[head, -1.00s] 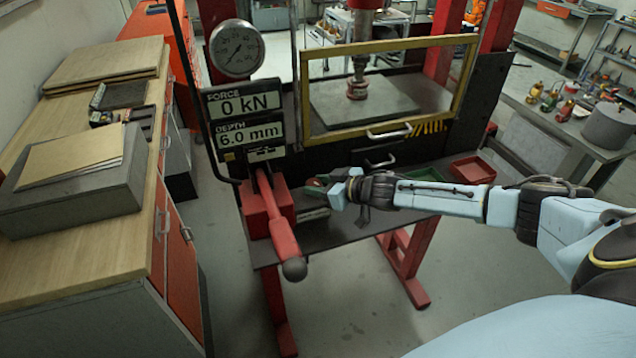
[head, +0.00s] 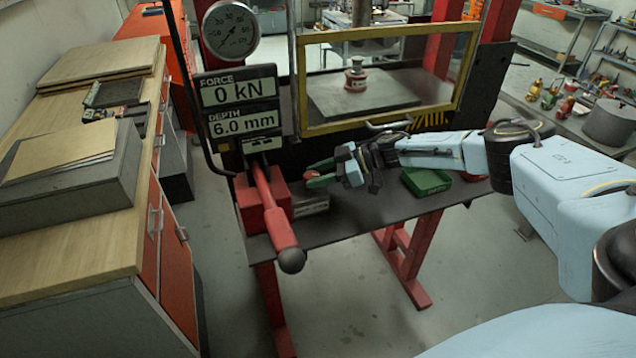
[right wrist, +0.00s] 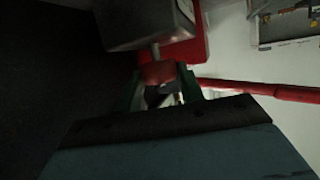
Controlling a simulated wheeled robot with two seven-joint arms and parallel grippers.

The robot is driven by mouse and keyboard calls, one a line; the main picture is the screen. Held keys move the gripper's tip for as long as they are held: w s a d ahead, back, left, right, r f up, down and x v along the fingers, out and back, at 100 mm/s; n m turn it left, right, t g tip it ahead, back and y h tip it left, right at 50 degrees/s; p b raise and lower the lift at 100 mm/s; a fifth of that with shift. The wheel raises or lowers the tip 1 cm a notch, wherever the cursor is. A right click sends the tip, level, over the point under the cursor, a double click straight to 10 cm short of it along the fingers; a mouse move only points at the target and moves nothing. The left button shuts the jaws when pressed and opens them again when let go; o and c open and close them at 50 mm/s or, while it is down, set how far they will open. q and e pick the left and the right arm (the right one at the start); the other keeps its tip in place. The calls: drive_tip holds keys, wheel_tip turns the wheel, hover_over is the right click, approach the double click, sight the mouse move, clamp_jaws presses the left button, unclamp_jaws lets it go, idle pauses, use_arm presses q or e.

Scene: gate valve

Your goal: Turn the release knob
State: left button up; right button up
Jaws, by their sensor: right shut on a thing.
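The small red release knob (head: 311,175) sticks out at the right side of the red pump block (head: 245,203), low on the press frame. My right gripper (head: 318,174) reaches in from the right, its green fingers shut on the knob. In the right wrist view the red knob (right wrist: 158,72) sits between the two green fingers, at the end of a short stem from a grey block (right wrist: 145,22). The fingers partly hide the knob in the head view. My left gripper is not in view.
A red pump lever (head: 275,215) with a dark ball end slopes toward me, left of my gripper. The displays read 0 kN and 6.0 mm. A green tray (head: 428,182) stands on the dark shelf to the right. A yellow-framed guard (head: 385,123) is above.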

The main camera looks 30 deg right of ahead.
drive_tip(key=shift+w+n+g+y+b, duration=0.15)
drive_tip(key=shift+n+g+y+b, duration=0.35)
drive_tip(key=shift+n+b, duration=0.15)
drive_tip(key=shift+r, duration=0.1)
drive_tip(key=o, duration=1)
drive_tip(key=v, duration=0.3)
drive_tip(key=shift+d, duration=0.15)
drive_tip(key=b, duration=0.4)
approach(317, 174)
drive_tip(key=shift+s+d+f, duration=0.4)
drive_tip(key=shift+d, duration=0.45)
drive_tip(key=shift+s+d+f, duration=0.45)
drive_tip(key=shift+d, duration=0.45)
drive_tip(key=shift+s+d+f, duration=0.4)
drive_tip(key=shift+d, duration=0.45)
